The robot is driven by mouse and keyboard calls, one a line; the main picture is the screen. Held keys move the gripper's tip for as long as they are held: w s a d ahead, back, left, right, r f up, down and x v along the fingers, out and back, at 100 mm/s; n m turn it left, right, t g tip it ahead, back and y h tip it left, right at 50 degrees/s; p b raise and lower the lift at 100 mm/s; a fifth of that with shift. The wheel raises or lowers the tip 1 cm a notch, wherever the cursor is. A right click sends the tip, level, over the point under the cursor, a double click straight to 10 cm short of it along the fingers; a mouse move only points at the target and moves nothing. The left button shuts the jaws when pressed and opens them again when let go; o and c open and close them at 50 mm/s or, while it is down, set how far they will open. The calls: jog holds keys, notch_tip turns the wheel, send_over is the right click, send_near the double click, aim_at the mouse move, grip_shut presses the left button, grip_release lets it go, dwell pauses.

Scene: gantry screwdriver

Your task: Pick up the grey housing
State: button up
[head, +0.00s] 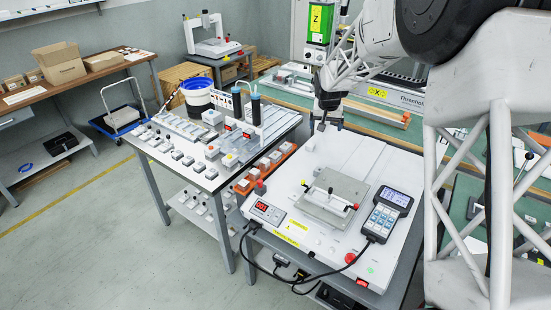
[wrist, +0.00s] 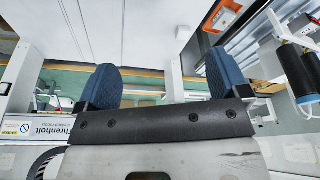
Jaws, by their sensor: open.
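My gripper (head: 322,124) hangs high at the back edge of the white screwdriving station, pointing down in the head view. In the wrist view its two blue-padded fingers (wrist: 162,80) stand wide apart with nothing between them. Several small grey housings (head: 188,160) sit in a row on the left bench, well to the left of my gripper. Another small grey block (head: 211,174) sits nearer the bench's front right corner. I cannot tell which one is the task's housing. The wrist view shows no housing.
The white station (head: 300,225) carries a grey metal fixture plate (head: 334,196), a keypad pendant (head: 387,212) and cables. Orange bins (head: 245,185) fill the gap between bench and station.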

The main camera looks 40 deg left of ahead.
jog(key=n, duration=0.2)
send_near(275, 154)
jog(key=shift+w+d+f+y, duration=0.15)
jog(key=shift+f+y, duration=0.15)
jog(key=shift+f, duration=0.5)
jog(key=shift+x, duration=1.35)
jog(key=shift+f, duration=0.15)
jog(key=shift+x, duration=2.45)
jog(key=shift+w, duration=0.15)
jog(key=c, duration=0.9)
